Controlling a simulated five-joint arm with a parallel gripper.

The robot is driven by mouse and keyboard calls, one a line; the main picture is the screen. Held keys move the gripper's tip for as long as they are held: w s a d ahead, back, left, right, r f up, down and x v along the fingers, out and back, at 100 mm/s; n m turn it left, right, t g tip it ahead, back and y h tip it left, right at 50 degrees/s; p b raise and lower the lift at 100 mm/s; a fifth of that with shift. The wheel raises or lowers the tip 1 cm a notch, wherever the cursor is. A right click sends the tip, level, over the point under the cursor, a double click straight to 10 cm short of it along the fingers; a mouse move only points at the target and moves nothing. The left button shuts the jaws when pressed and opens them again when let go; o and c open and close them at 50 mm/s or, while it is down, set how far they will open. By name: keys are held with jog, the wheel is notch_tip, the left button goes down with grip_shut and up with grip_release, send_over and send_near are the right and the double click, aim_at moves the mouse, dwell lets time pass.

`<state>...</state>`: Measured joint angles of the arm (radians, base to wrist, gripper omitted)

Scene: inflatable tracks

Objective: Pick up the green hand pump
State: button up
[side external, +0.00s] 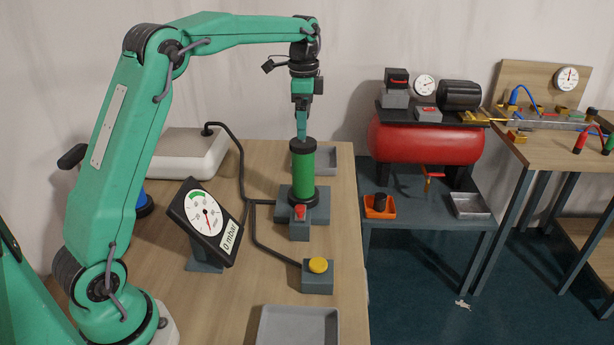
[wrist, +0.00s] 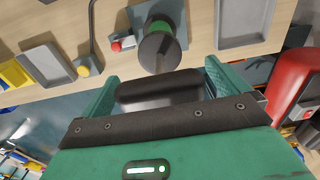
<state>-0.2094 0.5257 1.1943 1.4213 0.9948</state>
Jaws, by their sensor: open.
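The green hand pump (side external: 303,172) is an upright green cylinder with a black cap and black bottom ring, standing on a grey base block (side external: 320,203). In the wrist view the pump (wrist: 179,23) shows beyond the fingers, its round black cap facing the camera. My gripper (side external: 301,136) points down directly above the cap in the side view, its tips very near the cap; I cannot tell whether they touch it. In the wrist view my gripper (wrist: 161,73) has its two green fingers spread apart, with no object gripped.
A tilted gauge (side external: 205,218) reading 0 mbar stands left of the pump. A red knob (side external: 299,212) and a yellow button box (side external: 318,275) are in front. Grey trays (side external: 298,310) lie on the table. A red compressor tank (side external: 425,143) stands right, on a separate bench.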

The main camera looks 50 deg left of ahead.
jog(key=shift+c, duration=0.2)
jog(key=c, duration=1.7)
jog(key=shift+r, duration=0.15)
jog(key=shift+r, duration=1.95)
jog(key=s+d+r, duration=0.1)
jog(key=d+r, duration=0.1)
jog(key=d, duration=0.1)
jog(key=s+d+r, duration=0.1)
jog(key=d+r, duration=0.1)
jog(key=d, duration=0.2)
jog(key=s+d+r, duration=0.1)
jog(key=d+r, duration=0.2)
jog(key=d, duration=0.1)
jog(key=shift+s, duration=0.4)
